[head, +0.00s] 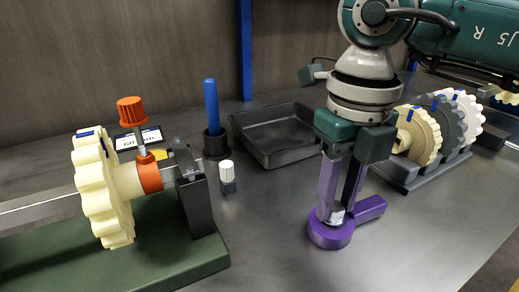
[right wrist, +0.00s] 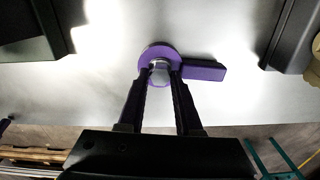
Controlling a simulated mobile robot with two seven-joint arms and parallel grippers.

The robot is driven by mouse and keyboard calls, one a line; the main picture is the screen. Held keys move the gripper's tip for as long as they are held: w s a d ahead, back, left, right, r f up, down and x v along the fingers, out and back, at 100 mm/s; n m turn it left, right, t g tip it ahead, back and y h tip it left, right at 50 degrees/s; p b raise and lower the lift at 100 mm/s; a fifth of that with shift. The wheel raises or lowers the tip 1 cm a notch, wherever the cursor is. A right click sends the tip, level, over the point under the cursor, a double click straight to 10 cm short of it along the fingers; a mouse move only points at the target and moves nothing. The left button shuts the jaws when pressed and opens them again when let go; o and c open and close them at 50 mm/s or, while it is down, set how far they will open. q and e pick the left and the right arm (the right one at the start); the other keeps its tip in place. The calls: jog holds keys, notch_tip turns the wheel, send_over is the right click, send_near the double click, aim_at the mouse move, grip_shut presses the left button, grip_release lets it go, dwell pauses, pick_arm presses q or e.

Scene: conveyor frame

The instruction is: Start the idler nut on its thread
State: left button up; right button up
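My right gripper (head: 338,210) points down, its two purple fingers closed on the sides of a small silver piece (right wrist: 160,69) that I take to be the idler nut. The silver piece sits at the centre of a purple round part (head: 331,236) with a bar (head: 370,208) sticking out to the right. The fingertips partly hide the silver piece. I cannot tell whether the purple part rests on the table or is lifted. On the left, a cream gear (head: 100,195) and an orange collar (head: 150,176) sit on a shaft held by a dark upright (head: 197,205). My left gripper is not in view.
An orange knob (head: 131,111) stands above the collar. A blue rod in a black cup (head: 215,143), a small white-topped piece (head: 226,171) and an empty dark tray (head: 268,152) stand behind. A gear rack (head: 410,178) is at right. The front-centre table is clear.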

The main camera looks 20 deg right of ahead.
jog(key=o, duration=0.5)
jog(key=shift+r, duration=0.15)
